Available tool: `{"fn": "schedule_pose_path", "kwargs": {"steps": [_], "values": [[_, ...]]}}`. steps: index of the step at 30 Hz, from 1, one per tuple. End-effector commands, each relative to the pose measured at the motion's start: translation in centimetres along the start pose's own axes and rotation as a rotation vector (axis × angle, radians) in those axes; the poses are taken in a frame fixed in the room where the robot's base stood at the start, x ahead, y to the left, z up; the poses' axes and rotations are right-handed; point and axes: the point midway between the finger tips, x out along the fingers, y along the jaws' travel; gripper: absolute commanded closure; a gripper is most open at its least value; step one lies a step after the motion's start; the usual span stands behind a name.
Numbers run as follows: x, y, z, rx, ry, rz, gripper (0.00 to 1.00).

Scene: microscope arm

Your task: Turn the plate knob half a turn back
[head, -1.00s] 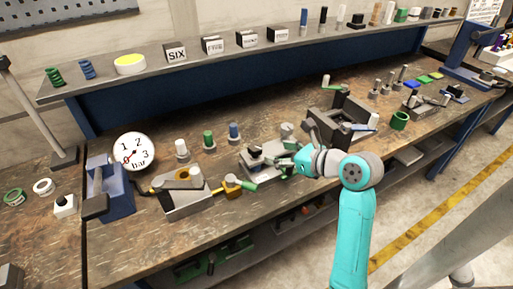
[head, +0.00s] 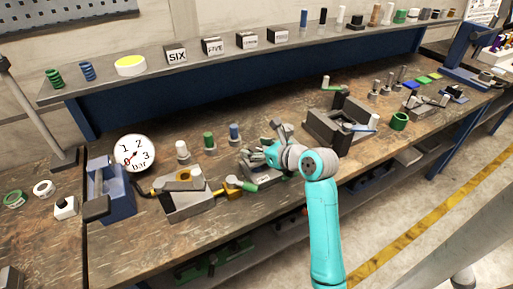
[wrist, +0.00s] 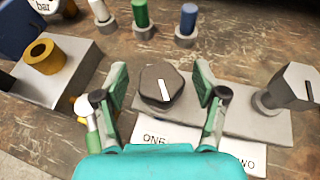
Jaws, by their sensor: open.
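The plate knob (wrist: 162,86) is a dark, many-sided knob with a white pointer line, on a grey plate (wrist: 240,122). Its pointer is near upright in the wrist view, tilted slightly left at the top. White labels (wrist: 150,137) in front of the plate read "ONE" and "TWO". My gripper (wrist: 160,82) is open, with one finger on each side of the knob and visible gaps between. In the head view my gripper (head: 268,153) is over the plate and hides most of it.
A grey lever-like part (wrist: 295,85) stands at the plate's right end. A grey block with a brass ring (wrist: 45,57) is at left. White, green (wrist: 140,14) and blue (wrist: 187,20) pegs stand behind. A fixture (head: 340,125) stands to the right.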

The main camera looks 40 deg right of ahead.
Motion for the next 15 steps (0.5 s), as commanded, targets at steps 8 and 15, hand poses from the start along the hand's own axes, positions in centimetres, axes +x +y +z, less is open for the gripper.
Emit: {"fn": "schedule_pose_path", "kwargs": {"steps": [8,15], "values": [[0.14,-0.02,0.00,0.000,0.000,-0.001,0.29],[0.13,-0.03,0.00,0.000,0.000,-0.001,0.87]]}}
